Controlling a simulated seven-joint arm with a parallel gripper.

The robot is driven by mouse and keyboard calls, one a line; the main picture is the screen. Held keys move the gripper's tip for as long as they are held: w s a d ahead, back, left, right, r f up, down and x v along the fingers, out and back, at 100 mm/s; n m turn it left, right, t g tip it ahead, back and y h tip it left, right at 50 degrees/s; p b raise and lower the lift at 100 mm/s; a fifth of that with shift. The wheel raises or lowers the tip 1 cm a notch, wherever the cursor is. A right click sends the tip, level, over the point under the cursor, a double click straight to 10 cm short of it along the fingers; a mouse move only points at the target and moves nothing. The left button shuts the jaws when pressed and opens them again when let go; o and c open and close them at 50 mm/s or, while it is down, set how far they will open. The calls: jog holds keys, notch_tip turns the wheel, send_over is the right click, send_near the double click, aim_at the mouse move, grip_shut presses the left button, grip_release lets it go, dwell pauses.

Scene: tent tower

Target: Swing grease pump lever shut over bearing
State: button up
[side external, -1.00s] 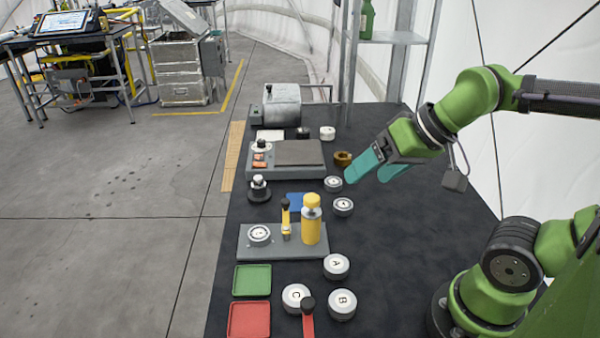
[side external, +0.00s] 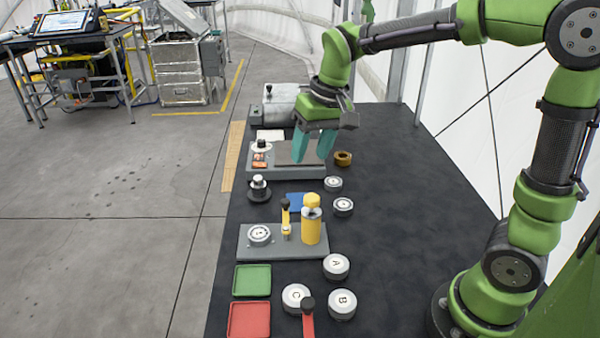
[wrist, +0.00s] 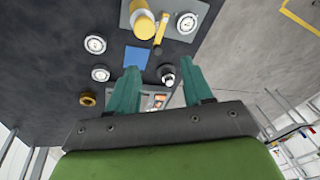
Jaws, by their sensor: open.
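The grease pump stands on a grey base plate (side external: 270,252) with a yellow cylinder (side external: 311,225). Its yellow lever (side external: 286,219) has a black knob and stands about upright beside the cylinder. A round bearing (side external: 259,235) sits on the plate's left part, and the lever is apart from it. In the wrist view the lever (wrist: 160,32) lies between the cylinder (wrist: 143,24) and the bearing (wrist: 187,22). My gripper (side external: 314,160) is open and empty, fingers down, over the grey device behind the pump. Its teal fingers (wrist: 158,85) also show in the wrist view.
A black post with a silver top (side external: 258,189) and a blue pad (side external: 298,201) lie between gripper and pump. Labelled discs A (side external: 336,266), B (side external: 342,304) and C (side external: 296,297) stand in front, with green (side external: 252,280) and red trays (side external: 249,319). The right mat is clear.

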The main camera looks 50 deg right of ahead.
jog(key=g+h, duration=0.1)
jog(key=g, duration=0.1)
send_over(285, 200)
notch_tip(285, 200, down, 2)
jog(key=shift+r, duration=0.6)
jog(key=shift+g, duration=0.3)
notch_tip(285, 200, down, 16)
jog(key=shift+f, duration=0.1)
grip_shut()
